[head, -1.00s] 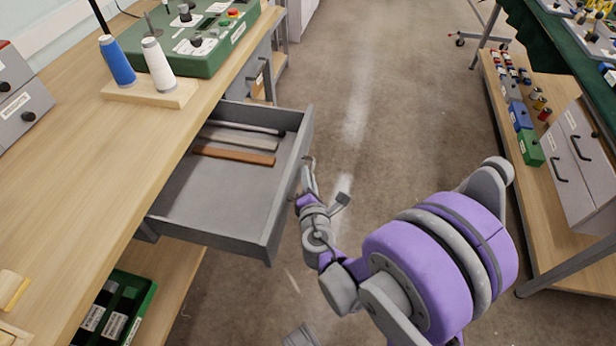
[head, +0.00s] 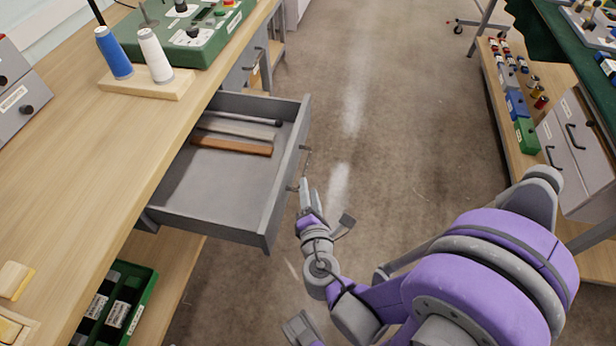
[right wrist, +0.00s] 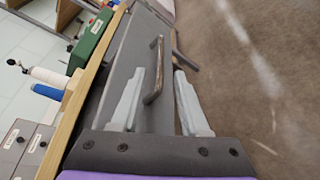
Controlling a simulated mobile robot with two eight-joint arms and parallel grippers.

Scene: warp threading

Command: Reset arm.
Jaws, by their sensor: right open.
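My right gripper (head: 307,188) is by the outer front of the pulled-out grey drawer (head: 232,222). In the right wrist view its two pale fingers (right wrist: 158,98) are apart with nothing held. The drawer's bar handle (right wrist: 153,70) shows ahead, its near end between the fingers in the picture; I cannot tell whether they touch it. In the head view the handle (head: 306,162) is just beyond the fingertips. My purple right arm fills the lower right. My left gripper is not recognisable in either view.
The drawer holds a brown bar (head: 231,145) and grey bars. The wooden bench (head: 110,170) carries a blue spool (head: 114,52), a white spool (head: 154,55) and a green control box (head: 190,40). A shelf unit (head: 540,170) stands right. The floor (head: 400,120) between is clear.

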